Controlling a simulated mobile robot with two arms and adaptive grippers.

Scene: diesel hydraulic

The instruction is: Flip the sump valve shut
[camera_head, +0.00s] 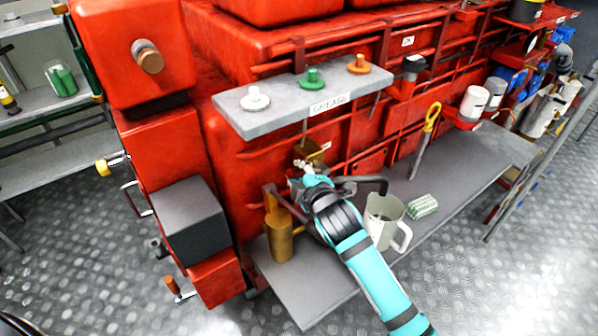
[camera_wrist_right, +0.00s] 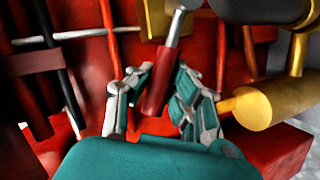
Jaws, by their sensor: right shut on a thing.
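The sump valve shows in the head view as a small brass body (camera_head: 311,151) on the red machine, below the grey GREASE shelf. In the right wrist view its lever has a red grip (camera_wrist_right: 160,85) on a metal rod, with brass (camera_wrist_right: 154,18) behind the rod's upper end. My right gripper (camera_head: 308,172) is at the valve, its fingers shut on the red grip, which lies slightly tilted between them in the wrist view (camera_wrist_right: 158,92). In the head view the gripper hides most of the lever. My left gripper is not in view.
A brass cylinder (camera_head: 278,236) stands close left of my right gripper. A pitcher (camera_head: 382,222), a green-striped cloth (camera_head: 422,206) and a yellow-handled tool (camera_head: 432,118) are to the right. The grey shelf (camera_head: 250,120) overhangs the valve. Open floor (camera_head: 480,290) lies in front.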

